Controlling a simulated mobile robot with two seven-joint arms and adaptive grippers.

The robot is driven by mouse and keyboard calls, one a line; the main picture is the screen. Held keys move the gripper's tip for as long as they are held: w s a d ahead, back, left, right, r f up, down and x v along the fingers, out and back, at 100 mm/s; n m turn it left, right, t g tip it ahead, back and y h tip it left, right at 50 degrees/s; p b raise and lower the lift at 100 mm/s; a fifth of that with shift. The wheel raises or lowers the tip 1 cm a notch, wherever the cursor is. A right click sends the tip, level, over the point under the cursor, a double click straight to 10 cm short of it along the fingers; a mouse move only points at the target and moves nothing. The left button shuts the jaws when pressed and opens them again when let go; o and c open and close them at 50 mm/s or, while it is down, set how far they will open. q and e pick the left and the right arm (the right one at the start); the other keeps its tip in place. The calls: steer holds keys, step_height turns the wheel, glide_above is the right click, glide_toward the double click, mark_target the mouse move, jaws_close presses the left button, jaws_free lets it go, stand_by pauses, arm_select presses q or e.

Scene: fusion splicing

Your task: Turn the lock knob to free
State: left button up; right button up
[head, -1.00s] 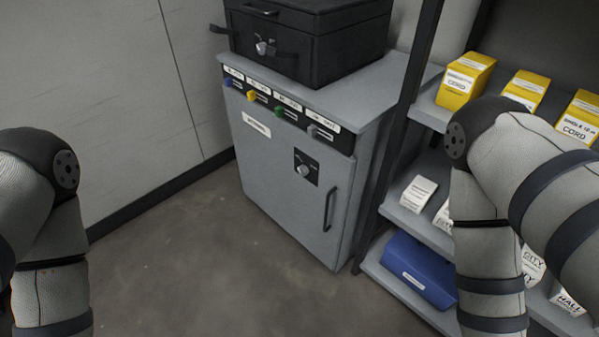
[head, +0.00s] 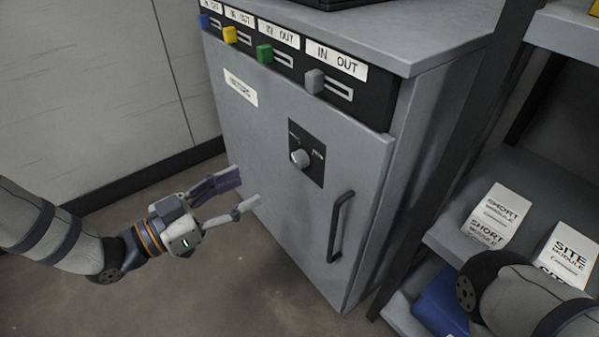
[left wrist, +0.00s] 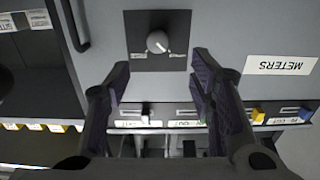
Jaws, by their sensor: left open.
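The lock knob (head: 300,158) is a small round grey knob on a black plate (head: 318,150) on the grey cabinet door (head: 270,190). In the left wrist view the knob (left wrist: 157,42) sits ahead, between and beyond the fingertips, with a white mark pointing diagonally. The lettering on its plate is too small to read. My left gripper (head: 242,192) is open and empty, left of and below the knob in the head view, apart from it. Its two fingers also show in the left wrist view (left wrist: 162,66). My right gripper is out of view; only part of my right arm shows.
A black door handle (head: 338,228) stands out right of the knob. Coloured sliders, including a green one (head: 265,53), line the cabinet top beside IN/OUT labels. A shelf (head: 447,236) with white boxes (head: 497,215) and a blue box (head: 436,305) is at right. Floor lies open at front left.

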mark_target(296, 161)
arm_select(q)
steer(key=b+x, duration=0.2)
steer(key=x, duration=0.8)
steer(key=shift+d+r, duration=0.1)
steer(key=shift+d, duration=0.15)
steer(key=shift+w+d+r+b, duration=0.15)
steer(key=shift+w+d+b, duration=0.15)
steer(key=shift+d, duration=0.1)
steer(key=c, duration=1.2)
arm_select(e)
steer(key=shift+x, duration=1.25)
